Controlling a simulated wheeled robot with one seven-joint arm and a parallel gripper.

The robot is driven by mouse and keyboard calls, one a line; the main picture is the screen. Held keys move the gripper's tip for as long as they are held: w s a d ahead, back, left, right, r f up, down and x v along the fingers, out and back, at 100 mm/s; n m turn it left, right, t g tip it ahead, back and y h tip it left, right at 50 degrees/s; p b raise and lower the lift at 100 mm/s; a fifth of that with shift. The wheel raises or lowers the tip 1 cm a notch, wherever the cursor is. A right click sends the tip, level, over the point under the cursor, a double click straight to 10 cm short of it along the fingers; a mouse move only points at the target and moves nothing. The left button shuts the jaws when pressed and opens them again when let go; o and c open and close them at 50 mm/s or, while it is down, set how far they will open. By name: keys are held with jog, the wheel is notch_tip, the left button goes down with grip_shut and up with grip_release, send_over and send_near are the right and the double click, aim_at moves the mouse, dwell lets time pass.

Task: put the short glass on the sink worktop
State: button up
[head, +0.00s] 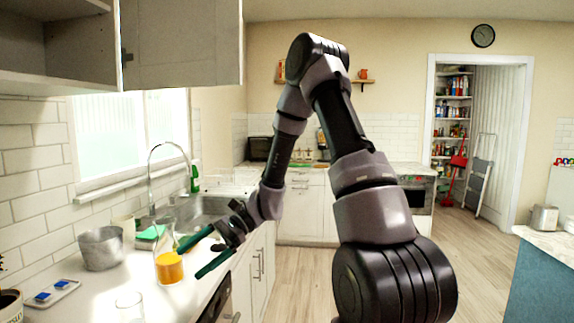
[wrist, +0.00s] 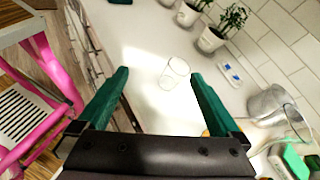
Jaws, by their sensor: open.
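The short glass (head: 130,307) is clear and stands upright on the white sink worktop (head: 90,290), at the bottom edge of the head view. In the wrist view the short glass (wrist: 174,73) shows on the bare worktop (wrist: 150,40), between the lines of the two fingertips. My gripper (head: 188,263) has long green fingers, spread apart with nothing between them. It is above the worktop's front edge, apart from the glass. In the wrist view my gripper (wrist: 158,74) is also open, and the glass is beyond it, not touched.
A clear vessel with orange contents (head: 169,268) stands close to my fingers. A metal pot (head: 101,249), a tray with blue items (head: 52,293) and the sink (head: 208,208) are nearby. Potted plants (wrist: 212,38) line the wall. A pink chair (wrist: 45,65) stands beside the counter.

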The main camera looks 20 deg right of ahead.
jog(key=s+d+r+n+t+h, duration=0.3)
jog(key=s+d+r+t+h, duration=0.2)
jog(key=d+r, duration=0.4)
jog(key=s+d+r+n+t+h, duration=0.3)
jog(key=s+d+r+t+h, duration=0.2)
jog(key=d+r, duration=0.5)
notch_tip(320, 180, up, 5)
jog(key=shift+s+f+n+t+h, duration=0.1)
jog(key=shift+s+n+t+h, duration=0.25)
jog(key=shift+s, duration=0.85)
